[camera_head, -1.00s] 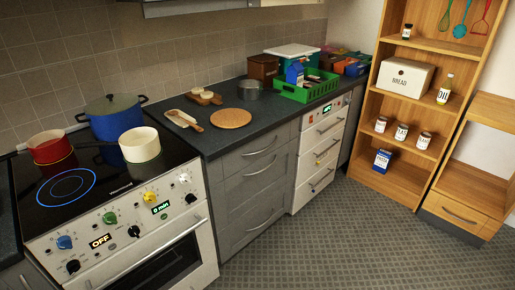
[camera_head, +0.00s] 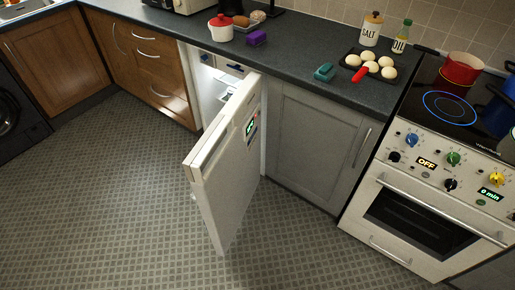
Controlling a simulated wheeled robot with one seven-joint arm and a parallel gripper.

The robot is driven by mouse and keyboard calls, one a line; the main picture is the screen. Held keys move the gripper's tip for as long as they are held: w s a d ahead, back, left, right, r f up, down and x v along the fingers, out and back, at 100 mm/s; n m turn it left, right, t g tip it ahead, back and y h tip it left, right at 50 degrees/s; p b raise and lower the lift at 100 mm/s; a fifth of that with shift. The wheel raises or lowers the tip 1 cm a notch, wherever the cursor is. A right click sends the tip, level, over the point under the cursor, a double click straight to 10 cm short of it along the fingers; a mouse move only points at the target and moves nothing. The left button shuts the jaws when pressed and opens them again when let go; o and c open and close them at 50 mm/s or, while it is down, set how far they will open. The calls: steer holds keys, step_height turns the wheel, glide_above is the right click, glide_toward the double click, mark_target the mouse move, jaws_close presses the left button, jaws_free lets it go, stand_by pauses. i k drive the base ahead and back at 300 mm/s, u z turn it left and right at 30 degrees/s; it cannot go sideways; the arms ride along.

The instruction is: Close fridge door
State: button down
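The fridge door (camera_head: 228,160) is white and stands wide open, swung out into the room from its hinge on the right side. A small green-lit display shows on its front face, which is turned toward the right. The fridge interior (camera_head: 207,92) is lit and partly visible to the left of the door, under the dark worktop. The door hides part of the interior. My gripper is not in view.
A grey cupboard (camera_head: 311,140) and a white oven (camera_head: 425,190) stand right of the fridge. Wooden drawers (camera_head: 155,65) are on its left. The patterned floor (camera_head: 120,210) in front is clear. Buns, a red pot and jars stand on the worktop (camera_head: 290,60).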

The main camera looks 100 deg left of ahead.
mark_target(223, 169)
steer(key=u, duration=3.45)
steer(key=i, duration=1.4)
steer(key=z, duration=0.1)
steer(key=k, duration=0.55)
steer(key=z, duration=0.1)
